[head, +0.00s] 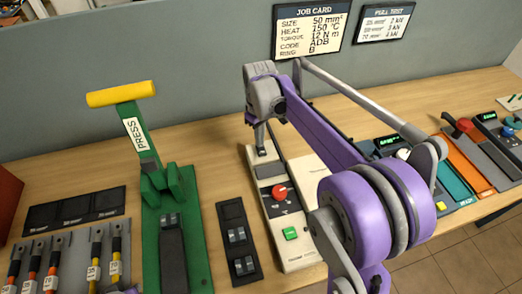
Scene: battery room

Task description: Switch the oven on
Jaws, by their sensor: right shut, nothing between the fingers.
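No part in view carries a readable oven label, so I cannot tell for certain which device is the oven. A long cream unit (299,254) on the bench has a red knob (280,192) and a green square button (290,233). A teal device with a lit display (386,141) stands further right, partly hidden behind my arm. My right gripper (261,151) points down over the back end of the cream unit, behind the red knob. It is shut and empty; whether it touches the unit is unclear. My left gripper is out of view.
A green press (178,235) with a yellow handle (121,94) stands left. A black two-switch panel (238,245) lies between it and the cream unit. A rack of cables (65,255) is at lower left. An orange device (468,160) is at right. The job card (312,30) hangs behind.

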